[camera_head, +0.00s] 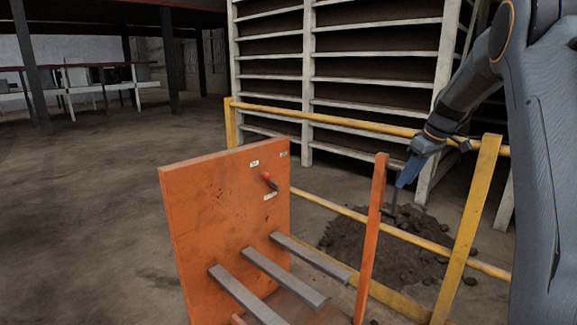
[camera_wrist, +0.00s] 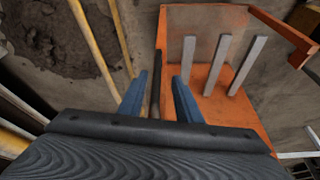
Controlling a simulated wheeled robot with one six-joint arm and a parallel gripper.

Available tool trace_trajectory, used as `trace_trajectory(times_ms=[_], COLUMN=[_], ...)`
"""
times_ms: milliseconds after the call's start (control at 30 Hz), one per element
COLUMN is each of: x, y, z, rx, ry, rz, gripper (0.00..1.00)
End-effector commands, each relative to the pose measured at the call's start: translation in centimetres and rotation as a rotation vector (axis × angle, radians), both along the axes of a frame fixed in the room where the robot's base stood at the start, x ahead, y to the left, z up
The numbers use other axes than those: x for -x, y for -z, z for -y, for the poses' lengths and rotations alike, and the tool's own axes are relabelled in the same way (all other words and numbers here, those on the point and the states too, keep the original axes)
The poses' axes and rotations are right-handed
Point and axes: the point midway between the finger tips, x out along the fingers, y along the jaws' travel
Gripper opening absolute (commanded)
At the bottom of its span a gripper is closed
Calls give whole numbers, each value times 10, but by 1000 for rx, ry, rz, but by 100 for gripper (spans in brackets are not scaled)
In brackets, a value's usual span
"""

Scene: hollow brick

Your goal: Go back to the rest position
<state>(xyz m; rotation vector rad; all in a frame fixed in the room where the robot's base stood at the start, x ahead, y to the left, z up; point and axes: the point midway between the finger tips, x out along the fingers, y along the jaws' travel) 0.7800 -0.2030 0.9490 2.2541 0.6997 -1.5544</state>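My gripper (camera_head: 401,186) is at the right in the head view, near the top of an upright orange post (camera_head: 370,245) and in front of the yellow rails. In the wrist view my gripper (camera_wrist: 160,76) shows two blue fingers spread apart. A dark upright bar (camera_wrist: 155,85) shows in the gap between them, with no clear contact. The lever does not show in the wrist view.
Grey metal bars (camera_head: 285,278) stick out from the orange stand. Yellow rails (camera_head: 462,235) run behind it and to the right. A dirt heap (camera_head: 385,245) lies beyond the rails, before a tall slatted rack (camera_head: 370,75). The floor at left is clear.

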Motion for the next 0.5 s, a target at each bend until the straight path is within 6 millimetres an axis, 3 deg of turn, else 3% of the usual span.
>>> trace_trajectory(times_ms=[367,500], x=[27,50], y=[4,7], z=[-32,-54], rx=[-1,0], ry=[45,90], rz=[-55,-93], gripper=[31,31])
